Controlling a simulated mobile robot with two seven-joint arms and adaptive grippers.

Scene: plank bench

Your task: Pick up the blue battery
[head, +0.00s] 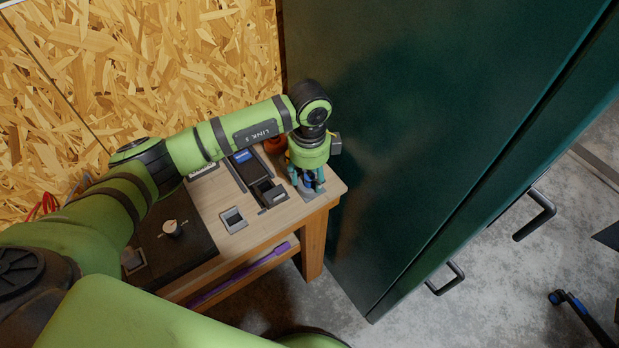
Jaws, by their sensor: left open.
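My left gripper (307,186) points down over the right corner of the wooden bench, its fingers apart. A small blue thing (308,181) shows between and behind its fingers, on or just above a grey plate (313,194); it may be the blue battery, but the fingers hide much of it. I cannot tell whether the fingers touch it. Another blue patch (241,156) shows on a dark holder farther left, partly under my arm. My right gripper is out of view.
The bench (283,222) also holds a black device (266,192), a small grey square fixture (233,219), a dark mat with a knob (172,228) and an orange round thing (275,145). A tall green cabinet (420,120) stands close to the bench's right end.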

